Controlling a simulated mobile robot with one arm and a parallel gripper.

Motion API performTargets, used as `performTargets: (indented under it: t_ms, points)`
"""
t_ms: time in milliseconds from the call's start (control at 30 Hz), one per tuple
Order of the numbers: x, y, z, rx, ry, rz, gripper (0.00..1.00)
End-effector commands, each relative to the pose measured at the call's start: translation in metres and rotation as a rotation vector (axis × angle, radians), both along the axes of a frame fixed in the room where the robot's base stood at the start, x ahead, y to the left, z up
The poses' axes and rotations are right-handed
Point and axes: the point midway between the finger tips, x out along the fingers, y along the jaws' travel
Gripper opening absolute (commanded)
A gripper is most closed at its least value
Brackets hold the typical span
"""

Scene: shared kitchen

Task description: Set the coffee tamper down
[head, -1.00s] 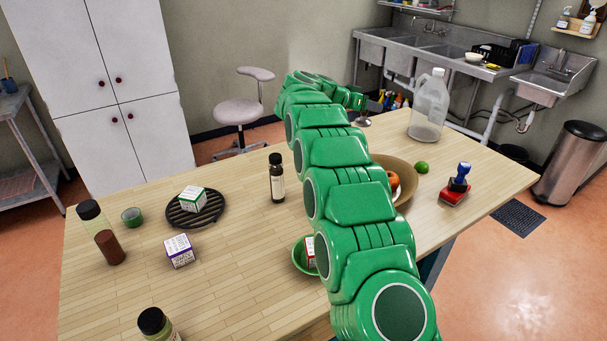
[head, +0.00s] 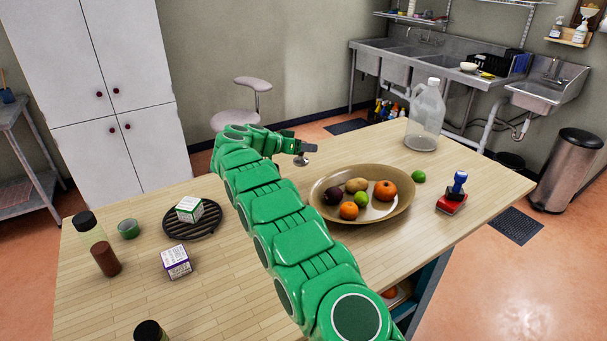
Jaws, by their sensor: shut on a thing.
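My gripper (head: 303,147) is at the far end of my green arm, over the back edge of the wooden table (head: 430,230). It is shut on the coffee tamper (head: 302,160), whose round metal base shows just below the dark fingers. The rest of the tamper is hidden in the gripper. I cannot tell whether its base touches the table.
A wide bowl of fruit (head: 398,208) stands right of the gripper. A clear jug (head: 427,115), a lime (head: 418,177) and a red and blue stamp-like object (head: 453,194) are farther right. A black round grate (head: 180,228) bears a green-white box (head: 189,209). Front-left table is partly clear.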

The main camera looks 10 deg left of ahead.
Motion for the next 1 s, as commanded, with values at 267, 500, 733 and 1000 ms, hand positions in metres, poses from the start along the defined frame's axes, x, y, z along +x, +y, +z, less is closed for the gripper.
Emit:
performTargets:
  t_ms: [267, 500, 733, 1000]
  points:
    - [0.000, 0.000, -0.033, -0.001, 0.001, 0.000, 0.03]
    - [0.000, -0.001, -0.057, -0.001, 0.001, -0.001, 0.03]
    - [0.000, -0.001, -0.082, -0.001, -0.001, -0.002, 0.03]
    - [0.000, -0.001, -0.082, 0.000, -0.001, -0.001, 0.03]
